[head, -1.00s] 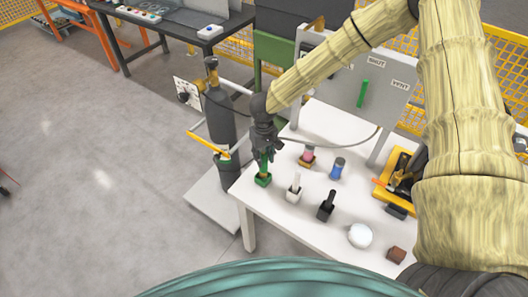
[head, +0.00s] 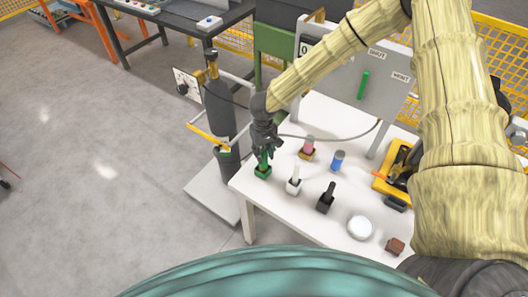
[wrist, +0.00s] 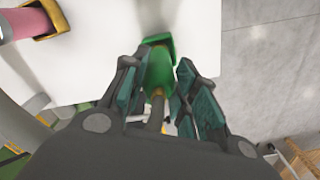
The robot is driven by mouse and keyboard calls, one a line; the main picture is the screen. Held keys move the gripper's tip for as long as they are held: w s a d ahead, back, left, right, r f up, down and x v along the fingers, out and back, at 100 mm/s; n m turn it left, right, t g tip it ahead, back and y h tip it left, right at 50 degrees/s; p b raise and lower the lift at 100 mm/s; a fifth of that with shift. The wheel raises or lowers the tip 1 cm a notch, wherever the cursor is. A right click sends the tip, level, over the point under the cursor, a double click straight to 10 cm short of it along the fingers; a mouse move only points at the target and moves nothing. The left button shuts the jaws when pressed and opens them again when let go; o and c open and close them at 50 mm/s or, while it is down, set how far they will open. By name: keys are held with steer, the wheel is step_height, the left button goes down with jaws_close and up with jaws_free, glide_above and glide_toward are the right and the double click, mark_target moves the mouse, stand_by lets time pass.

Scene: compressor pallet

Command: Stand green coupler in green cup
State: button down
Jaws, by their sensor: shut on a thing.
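The green coupler (head: 264,158) is upright in my gripper (head: 266,149), above the left end of the white table. The coupler also shows in the wrist view (wrist: 157,75), between the two dark fingers of my gripper (wrist: 160,82), which are shut on it. The green cup (head: 263,172) stands on the table directly below, and part of its rim shows in the wrist view (wrist: 160,39). The coupler's lower end is at the cup's mouth. The fingers and the coupler hide how deep it sits.
Close by are a white cup (head: 293,187), a black cup (head: 325,205) and a cup with a pink piece (head: 307,153). A blue piece (head: 338,160) and a white round thing (head: 360,228) stand further right. A grey cable crosses behind my gripper.

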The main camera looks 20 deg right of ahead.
steer(key=shift+f, duration=0.55)
steer(key=c, duration=1)
jaws_free()
steer(key=shift+c, duration=0.2)
step_height(320, 180, up, 12)
